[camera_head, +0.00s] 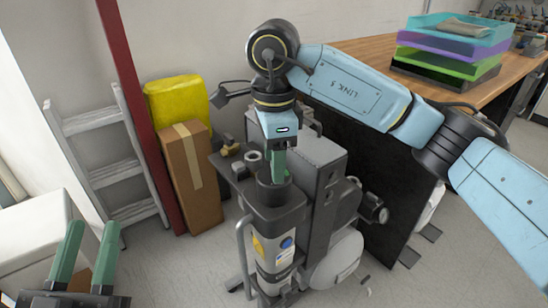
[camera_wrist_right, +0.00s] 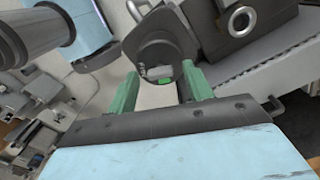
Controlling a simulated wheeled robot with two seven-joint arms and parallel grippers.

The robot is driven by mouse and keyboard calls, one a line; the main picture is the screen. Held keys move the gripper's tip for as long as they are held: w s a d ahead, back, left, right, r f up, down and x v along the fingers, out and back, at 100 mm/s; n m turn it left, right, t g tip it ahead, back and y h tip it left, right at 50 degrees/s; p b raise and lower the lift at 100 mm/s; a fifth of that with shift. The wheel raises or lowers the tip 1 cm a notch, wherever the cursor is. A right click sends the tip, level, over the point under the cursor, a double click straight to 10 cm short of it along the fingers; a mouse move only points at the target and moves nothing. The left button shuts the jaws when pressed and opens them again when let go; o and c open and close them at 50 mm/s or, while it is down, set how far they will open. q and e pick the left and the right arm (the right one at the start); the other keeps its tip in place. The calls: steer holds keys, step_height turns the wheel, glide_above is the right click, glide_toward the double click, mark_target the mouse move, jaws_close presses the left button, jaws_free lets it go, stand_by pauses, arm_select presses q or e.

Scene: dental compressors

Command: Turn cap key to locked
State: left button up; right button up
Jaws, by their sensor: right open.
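The compressor (camera_head: 275,245) stands on the floor in the middle of the head view, with a dark round cap (camera_head: 268,190) at its top. My right gripper (camera_head: 279,172) points down at this cap, its green fingers close to or inside its rim. In the right wrist view my right gripper (camera_wrist_right: 160,78) is open, its fingers apart on either side of the dark round cap (camera_wrist_right: 158,48). A small grey piece, perhaps the key (camera_wrist_right: 155,71), shows between them beside a green patch. I cannot tell whether the fingers touch it. My left gripper (camera_head: 92,228) is open and empty at lower left.
Cardboard box (camera_head: 190,175), yellow bag (camera_head: 178,98), red post (camera_head: 140,115) and ladder (camera_head: 105,165) stand left of the compressor. A wooden bench (camera_head: 365,45) with stacked trays (camera_head: 450,50) is at right. Grey floor in front is partly clear.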

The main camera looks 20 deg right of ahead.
steer(key=c, duration=1)
